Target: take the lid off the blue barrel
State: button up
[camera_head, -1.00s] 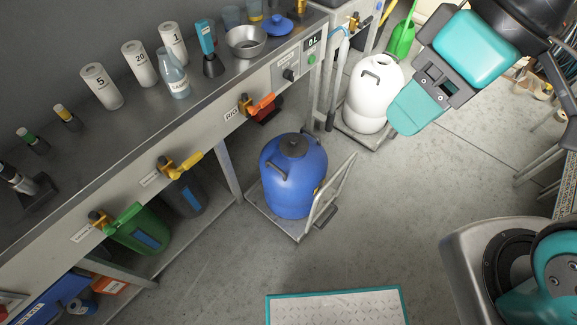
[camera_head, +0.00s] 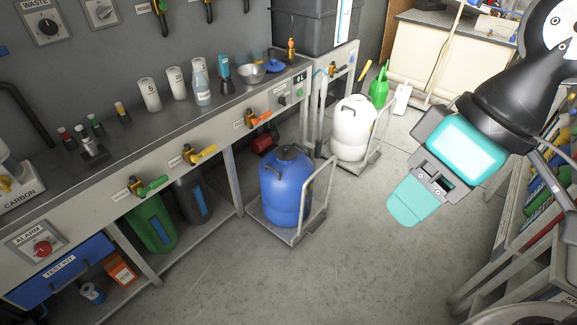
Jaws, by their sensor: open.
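The blue barrel (camera_head: 285,192) stands upright on a low wheeled trolley (camera_head: 256,213) on the floor, in front of the bench. Its dark lid (camera_head: 288,153) sits on top at the neck. My gripper (camera_head: 408,206) hangs in the air to the right of the barrel and points down and left. It is apart from the barrel and holds nothing that I can see. The gap between its fingers is hard to see from this side.
A white barrel (camera_head: 353,128) on another trolley (camera_head: 376,150) stands behind. The bench (camera_head: 215,122) with bottles and coloured valves runs along the left. A shelf rack (camera_head: 520,235) stands at the right. The floor (camera_head: 330,270) in front of the blue barrel is clear.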

aim_at(284, 153)
jog(key=u, duration=0.55)
jog(key=i, duration=0.55)
jog(key=u, duration=0.45)
jog(key=i, duration=1.35)
jog(key=z, duration=0.95)
jog(key=i, duration=0.3)
jog(key=z, duration=0.35)
